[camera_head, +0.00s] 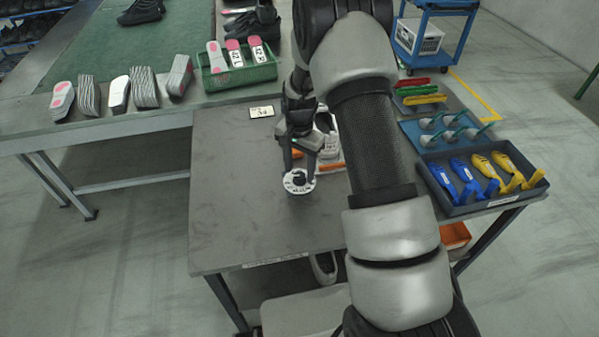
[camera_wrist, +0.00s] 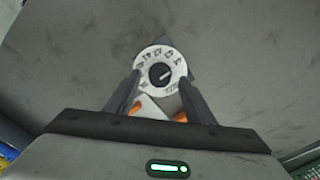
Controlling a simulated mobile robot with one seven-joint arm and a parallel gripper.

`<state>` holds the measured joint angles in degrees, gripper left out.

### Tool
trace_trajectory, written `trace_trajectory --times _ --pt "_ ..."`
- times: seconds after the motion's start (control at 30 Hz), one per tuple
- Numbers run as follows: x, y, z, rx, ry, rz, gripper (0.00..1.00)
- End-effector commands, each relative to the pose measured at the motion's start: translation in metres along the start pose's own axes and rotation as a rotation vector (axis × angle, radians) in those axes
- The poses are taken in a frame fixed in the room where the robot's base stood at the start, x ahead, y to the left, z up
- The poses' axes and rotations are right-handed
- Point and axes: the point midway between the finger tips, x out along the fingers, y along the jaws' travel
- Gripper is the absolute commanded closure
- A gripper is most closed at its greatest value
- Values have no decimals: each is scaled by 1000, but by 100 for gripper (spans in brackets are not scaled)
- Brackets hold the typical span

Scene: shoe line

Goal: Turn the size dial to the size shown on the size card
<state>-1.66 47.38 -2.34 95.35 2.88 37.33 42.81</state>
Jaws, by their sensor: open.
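The size dial (camera_head: 299,181) is a white disc with dark numbers and a dark centre knob, on the grey table. In the wrist view the dial (camera_wrist: 148,66) lies just beyond the fingertips, and its knob (camera_wrist: 160,73) carries a light pointer mark toward the upper right. My gripper (camera_head: 301,166) is above the dial with its fingers apart; in the wrist view the gripper (camera_wrist: 158,88) is open, with nothing clamped. The size card (camera_head: 262,111) lies near the table's back edge; its number looks like 34. The dial numbers are too small to read surely.
The grey table (camera_head: 230,220) is clear left of the dial. A white and orange item (camera_head: 328,150) stands close behind my gripper, partly hidden. A tray of blue and yellow tools (camera_head: 470,207) is at the right. A green crate (camera_head: 240,75) with insoles stands on the back bench.

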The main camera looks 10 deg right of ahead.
Motion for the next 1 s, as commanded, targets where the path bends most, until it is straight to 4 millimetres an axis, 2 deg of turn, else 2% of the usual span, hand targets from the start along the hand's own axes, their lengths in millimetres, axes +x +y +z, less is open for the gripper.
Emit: trace_trajectory --times 0.13,0.43,0.47,0.7,1.0 --pt "12 0 0 0 -1 1 51" --pt "14 0 0 0 1 0 51" --pt "14 0 0 0 1 0 53" --pt "14 0 0 0 0 0 92" --pt "14 0 0 -35 0 0 92"
